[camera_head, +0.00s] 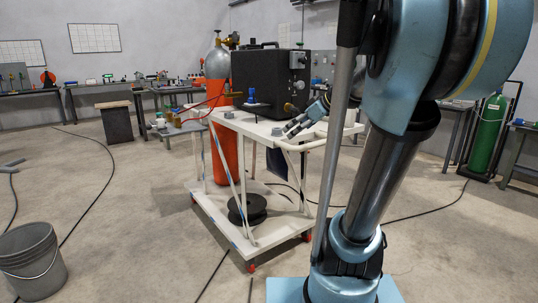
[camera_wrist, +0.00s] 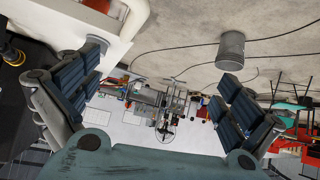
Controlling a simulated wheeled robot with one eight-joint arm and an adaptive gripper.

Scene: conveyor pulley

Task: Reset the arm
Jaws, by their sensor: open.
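My arm rises along the right of the head view and reaches to the cart behind it. My gripper (camera_head: 303,122) is at the right part of the white cart's top (camera_head: 262,128), in front of the black box (camera_head: 270,76). In the wrist view my gripper (camera_wrist: 160,68) has its two dark padded fingers spread wide, with nothing held between them. The left finger is close to the cart's white edge (camera_wrist: 122,28); I cannot tell whether they touch. Part of the gripper is hidden by my arm in the head view.
An orange gas cylinder (camera_head: 218,90) stands at the cart's back. A black spool (camera_head: 248,208) lies on its lower shelf. A grey bucket (camera_head: 32,258) stands at left; it appears inverted in the wrist view (camera_wrist: 231,52). Cables cross the open floor. A green cylinder (camera_head: 488,135) stands right.

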